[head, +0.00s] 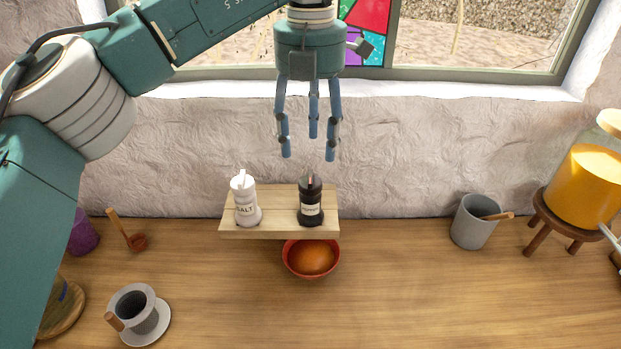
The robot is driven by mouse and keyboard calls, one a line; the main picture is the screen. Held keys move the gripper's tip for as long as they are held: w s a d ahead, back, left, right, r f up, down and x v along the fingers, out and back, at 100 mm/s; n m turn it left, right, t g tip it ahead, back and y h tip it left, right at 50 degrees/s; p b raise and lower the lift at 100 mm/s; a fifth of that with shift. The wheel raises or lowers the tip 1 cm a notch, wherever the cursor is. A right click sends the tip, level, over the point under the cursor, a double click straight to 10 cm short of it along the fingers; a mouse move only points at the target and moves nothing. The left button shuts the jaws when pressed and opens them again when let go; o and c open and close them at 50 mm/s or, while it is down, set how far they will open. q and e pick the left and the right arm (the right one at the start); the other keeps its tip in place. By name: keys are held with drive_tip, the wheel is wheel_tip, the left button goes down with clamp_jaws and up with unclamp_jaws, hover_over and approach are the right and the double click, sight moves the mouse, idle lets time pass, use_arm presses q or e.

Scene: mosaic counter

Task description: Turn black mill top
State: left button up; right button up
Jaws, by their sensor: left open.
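The black mill (311,204) stands upright on the right part of a small wooden shelf (278,216), with a pale label on its front and a short top piece. The white salt mill (244,200) stands to its left on the same shelf. My left gripper (310,145) hangs from above with its blue fingers spread, pointing down. It is open and empty, above the black mill and apart from it. My right gripper does not show.
A red bowl (311,270) with an orange thing sits just in front of the shelf. A grey cup (474,222) and a yellow-filled dispenser (588,185) on a wooden stand are at the right. A coffee dripper (137,312) is at front left. The rough wall (400,150) stands close behind.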

sight(310, 177)
use_arm(q)
wheel_tip(310, 177, down, 8)
drive_tip(key=shift+w+r+p, duration=0.1)
drive_tip(key=shift+r+p, duration=0.15)
drive_tip(key=shift+p, duration=0.6)
drive_tip(key=shift+f, duration=0.7)
drive_tip(key=c, duration=1.2)
